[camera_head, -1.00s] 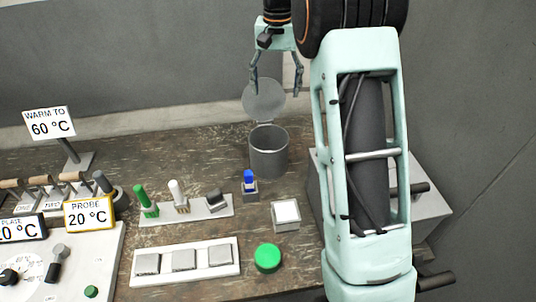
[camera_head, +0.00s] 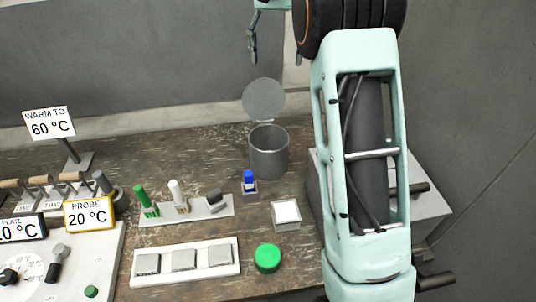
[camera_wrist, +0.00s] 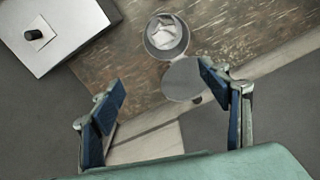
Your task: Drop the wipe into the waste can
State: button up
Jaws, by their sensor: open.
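The grey waste can (camera_head: 269,155) stands upright at the back of the bench with its round lid (camera_head: 264,99) open toward the wall. In the wrist view the can (camera_wrist: 148,45) is seen from above, and a crumpled white wipe (camera_wrist: 163,31) lies inside it. The wipe is hidden by the can wall in the head view. My gripper (camera_head: 276,60) is open and empty, above and behind the can, near the wall. In the wrist view its two fingers (camera_wrist: 162,82) are spread wide, apart from the can and lid.
A blue-topped item (camera_head: 249,180) stands just in front of the can. A small box with a white top (camera_head: 286,213) and a green button (camera_head: 267,258) are nearer. A grey box (camera_wrist: 62,28) stands beside the can.

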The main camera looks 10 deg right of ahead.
jog(key=shift+r, duration=1.9)
jog(key=shift+f, duration=0.1)
